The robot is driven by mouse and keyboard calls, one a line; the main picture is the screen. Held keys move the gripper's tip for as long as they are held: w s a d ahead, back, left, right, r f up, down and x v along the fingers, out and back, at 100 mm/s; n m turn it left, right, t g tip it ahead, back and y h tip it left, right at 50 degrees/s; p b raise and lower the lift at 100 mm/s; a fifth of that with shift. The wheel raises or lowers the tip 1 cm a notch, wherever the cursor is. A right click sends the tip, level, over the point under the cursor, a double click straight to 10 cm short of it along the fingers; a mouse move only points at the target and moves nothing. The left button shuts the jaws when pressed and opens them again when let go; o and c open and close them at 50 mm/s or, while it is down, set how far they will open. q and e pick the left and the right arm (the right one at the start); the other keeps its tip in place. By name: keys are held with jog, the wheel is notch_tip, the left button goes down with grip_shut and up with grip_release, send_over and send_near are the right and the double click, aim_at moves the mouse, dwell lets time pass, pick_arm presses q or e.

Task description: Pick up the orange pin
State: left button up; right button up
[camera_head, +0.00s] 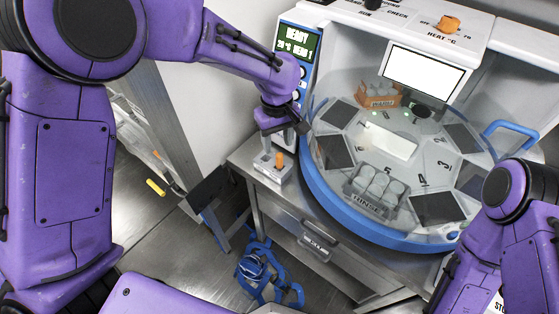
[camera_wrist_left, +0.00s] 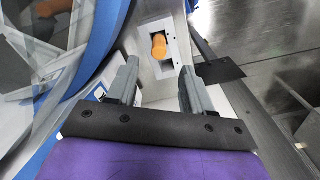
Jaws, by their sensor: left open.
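The orange pin (camera_head: 279,160) stands in a small white holder (camera_head: 270,172) at the left end of the bench, beside the round machine. In the left wrist view the orange pin (camera_wrist_left: 159,46) sits in the opening of the white holder (camera_wrist_left: 150,70), beyond the fingertips. My left gripper (camera_head: 281,135) is above the holder, pointing down. In the left wrist view its two fingers (camera_wrist_left: 158,80) are apart with nothing between them, and the pin lies ahead of the gap. My right arm shows at the lower right, but its gripper is not visible.
The round blue-rimmed machine (camera_head: 345,226) with a clear cover stands right of the holder. A control panel (camera_head: 299,44) rises behind my left gripper. Blue tubing (camera_head: 262,268) lies on the floor below the metal bench (camera_head: 270,205). Open floor is at the left.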

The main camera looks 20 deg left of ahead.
aim_at(280, 155)
pick_arm(q)
jog(key=f, duration=0.3)
jog(key=d+f+p, duration=0.1)
jog(key=f, duration=0.1)
jog(key=shift+s+f, duration=0.15)
jog(key=shift+f, duration=0.05)
jog(key=shift+a+f, duration=0.15)
jog(key=shift+f, duration=0.3)
grip_shut()
